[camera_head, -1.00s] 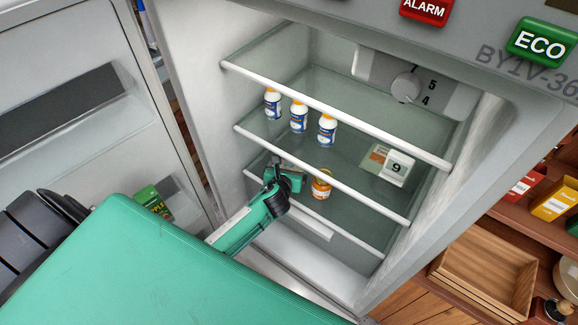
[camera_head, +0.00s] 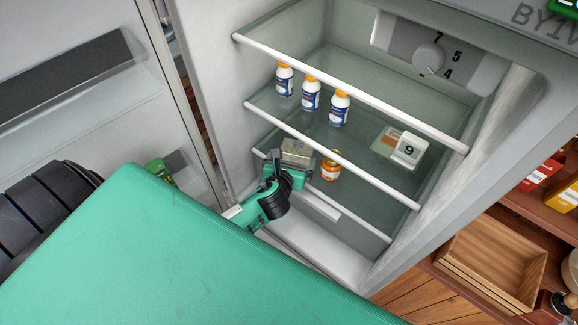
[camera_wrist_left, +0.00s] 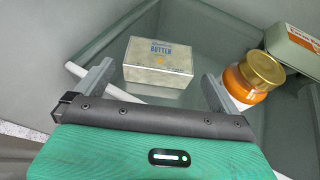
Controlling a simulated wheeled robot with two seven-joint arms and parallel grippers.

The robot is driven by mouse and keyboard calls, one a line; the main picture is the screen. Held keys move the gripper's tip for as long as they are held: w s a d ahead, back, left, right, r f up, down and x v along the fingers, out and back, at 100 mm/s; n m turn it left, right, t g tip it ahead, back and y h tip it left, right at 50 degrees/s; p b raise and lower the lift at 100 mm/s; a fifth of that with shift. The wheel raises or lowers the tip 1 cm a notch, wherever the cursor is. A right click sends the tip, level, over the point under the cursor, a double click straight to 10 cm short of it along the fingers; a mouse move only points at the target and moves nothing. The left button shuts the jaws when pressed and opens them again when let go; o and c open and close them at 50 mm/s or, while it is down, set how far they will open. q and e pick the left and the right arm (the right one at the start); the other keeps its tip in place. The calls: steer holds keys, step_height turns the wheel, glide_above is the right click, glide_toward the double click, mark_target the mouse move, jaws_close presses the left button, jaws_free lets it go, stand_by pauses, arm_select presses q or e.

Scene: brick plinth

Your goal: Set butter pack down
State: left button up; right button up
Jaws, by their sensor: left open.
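My left gripper (camera_wrist_left: 150,85) is open, with one finger on each side of the near face of the pack and gaps to both. In the head view my left gripper (camera_head: 284,165) is at the front of the lower shelf. My right gripper is not in view.
An orange jar with a gold lid (camera_wrist_left: 254,78) stands right of the pack, close to the right finger. Several white bottles (camera_head: 311,95) stand on the shelf above. White shelf front bars (camera_head: 330,153) cross the opening.

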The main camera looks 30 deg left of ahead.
arm_select(q)
steer(key=shift+v, duration=1.7)
